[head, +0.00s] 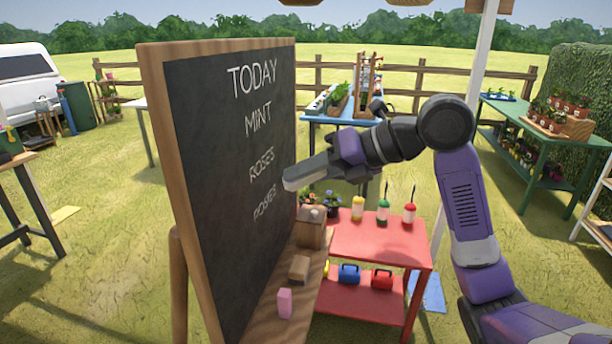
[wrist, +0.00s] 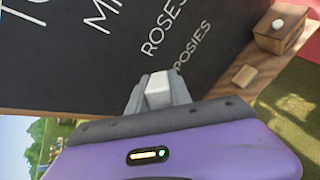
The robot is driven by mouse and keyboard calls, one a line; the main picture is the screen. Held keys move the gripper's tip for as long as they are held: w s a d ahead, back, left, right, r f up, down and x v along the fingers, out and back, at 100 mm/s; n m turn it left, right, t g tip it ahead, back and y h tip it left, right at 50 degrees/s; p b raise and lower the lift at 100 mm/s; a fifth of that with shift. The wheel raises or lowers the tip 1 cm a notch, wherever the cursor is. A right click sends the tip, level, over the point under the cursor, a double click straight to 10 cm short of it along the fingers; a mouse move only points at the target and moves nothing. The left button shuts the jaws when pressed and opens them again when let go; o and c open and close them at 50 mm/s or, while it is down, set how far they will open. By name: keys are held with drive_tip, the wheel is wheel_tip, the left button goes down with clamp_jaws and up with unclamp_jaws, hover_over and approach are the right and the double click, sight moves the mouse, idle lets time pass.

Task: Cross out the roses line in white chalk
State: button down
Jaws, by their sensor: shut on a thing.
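The blackboard (head: 222,190) stands on the left in a wooden frame, lettered in white with TODAY, MINT, ROSES and POSIES. The roses line (head: 262,163) is third from the top, and it also shows in the wrist view (wrist: 164,28). My gripper (head: 290,182) is just right of and below the roses line in the head view. In the wrist view my gripper (wrist: 158,95) is shut on a white chalk (wrist: 158,90), its end pointing at the board below the lettering. Whether the chalk touches the board cannot be told.
The ledge under the board holds a wooden box (head: 311,228) with a whitish piece on top, a wooden block (head: 299,268) and a pink piece (head: 284,303). A red table (head: 380,240) with several bottles stands behind my gripper. Grass lies around.

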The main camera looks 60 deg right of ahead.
drive_tip(key=shift+w+a+r+p, duration=0.1)
drive_tip(key=shift+w+a+p, duration=0.15)
drive_tip(key=shift+w, duration=0.4)
drive_tip(key=shift+w+a+f+p, duration=0.1)
drive_tip(key=shift+w+a+p, duration=0.15)
drive_tip(key=shift+w, duration=0.35)
drive_tip(key=shift+w+a+r+p, duration=0.1)
drive_tip(key=shift+w+a+p, duration=0.15)
drive_tip(key=shift+w, duration=0.4)
drive_tip(key=shift+w+a+p, duration=0.3)
drive_tip(key=shift+w+p, duration=0.05)
drive_tip(key=shift+w, duration=0.55)
drive_tip(key=shift+w+a, duration=0.1)
drive_tip(key=shift+w, duration=0.35)
